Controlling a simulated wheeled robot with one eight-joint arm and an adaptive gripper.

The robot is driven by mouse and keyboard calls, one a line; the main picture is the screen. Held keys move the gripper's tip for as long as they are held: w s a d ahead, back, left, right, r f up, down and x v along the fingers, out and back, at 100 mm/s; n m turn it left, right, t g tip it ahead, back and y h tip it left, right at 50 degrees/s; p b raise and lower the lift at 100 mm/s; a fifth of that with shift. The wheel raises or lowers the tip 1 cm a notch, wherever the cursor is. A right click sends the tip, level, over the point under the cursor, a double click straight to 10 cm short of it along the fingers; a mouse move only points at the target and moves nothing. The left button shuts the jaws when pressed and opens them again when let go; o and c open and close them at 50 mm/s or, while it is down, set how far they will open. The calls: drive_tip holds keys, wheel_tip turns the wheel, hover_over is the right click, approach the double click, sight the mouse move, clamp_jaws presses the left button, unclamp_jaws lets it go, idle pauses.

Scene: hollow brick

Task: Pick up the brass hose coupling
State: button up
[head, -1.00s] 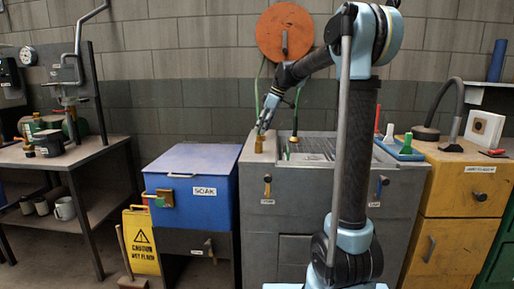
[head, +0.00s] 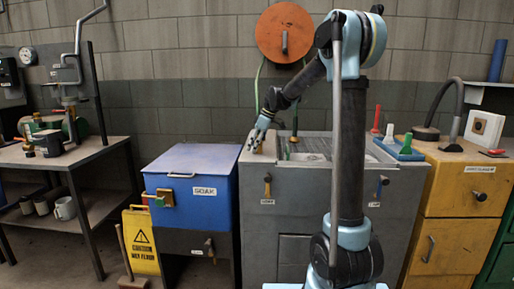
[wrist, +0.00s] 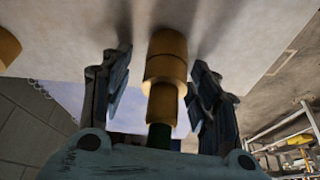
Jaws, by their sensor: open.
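The brass hose coupling (wrist: 166,68) shows in the wrist view as a stepped, brass-coloured cylinder against a pale grey surface. It lies between the two fingers of my gripper (wrist: 160,85), which are open, one on each side with a visible gap. In the head view my gripper (head: 257,138) is low over the left end of the grey sink cabinet's top (head: 312,146). There the coupling is mostly hidden behind the fingers. I cannot tell whether either finger touches it.
A blue SOAK bin (head: 190,188) stands left of the cabinet. A blue rack with a green handle (head: 405,144) is farther right. A brass-coloured round thing (wrist: 8,46) is cut off at the wrist view's left edge.

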drive_tip(key=shift+c, duration=0.2)
drive_tip(key=c, duration=1.2)
